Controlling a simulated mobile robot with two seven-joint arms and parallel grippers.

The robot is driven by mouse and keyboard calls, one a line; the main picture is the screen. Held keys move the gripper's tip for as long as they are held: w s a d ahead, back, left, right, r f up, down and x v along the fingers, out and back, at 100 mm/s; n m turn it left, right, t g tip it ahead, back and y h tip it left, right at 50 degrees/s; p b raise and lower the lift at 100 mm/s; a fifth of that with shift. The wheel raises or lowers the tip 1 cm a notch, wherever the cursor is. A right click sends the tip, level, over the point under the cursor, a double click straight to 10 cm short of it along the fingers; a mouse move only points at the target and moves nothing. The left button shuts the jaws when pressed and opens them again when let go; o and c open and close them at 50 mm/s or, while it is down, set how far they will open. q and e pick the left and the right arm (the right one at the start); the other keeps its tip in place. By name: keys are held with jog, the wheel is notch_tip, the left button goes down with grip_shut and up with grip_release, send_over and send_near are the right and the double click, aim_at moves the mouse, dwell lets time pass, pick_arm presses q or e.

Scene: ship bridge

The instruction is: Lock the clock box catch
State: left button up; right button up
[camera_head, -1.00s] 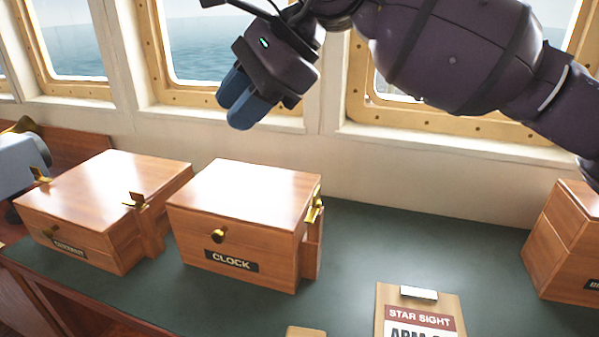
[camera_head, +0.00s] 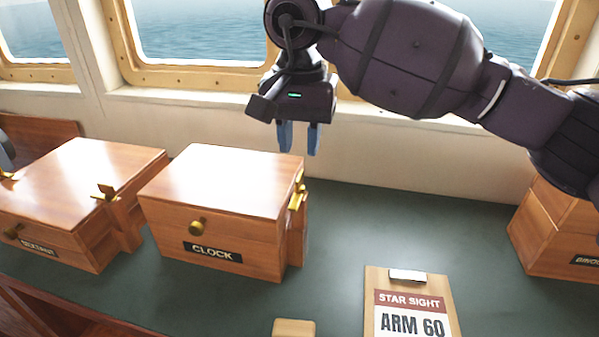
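The clock box (camera_head: 225,180) is a wooden box with a shut lid, a round brass knob and a CLOCK label on its front. Its brass catch (camera_head: 298,194) is on the right side, near the lid seam; whether it is locked I cannot tell. My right gripper (camera_head: 299,152) points down above and behind the box's right rear corner. Its two blue fingers are apart with nothing between them. It does not appear to touch the box. My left gripper is not clearly in view; only a grey piece shows at the left edge.
The sextant box (camera_head: 75,190) with brass catches stands close to the left. Another wooden box (camera_head: 555,235) is at the right edge. A STAR SIGHT clipboard (camera_head: 374,284) lies in front. The green counter (camera_head: 350,225) right of the clock box is clear. Windows line the back.

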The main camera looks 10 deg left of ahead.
aim_at(300, 175)
jog(key=shift+f, duration=3.1)
jog(key=shift+c, duration=0.3)
grip_shut()
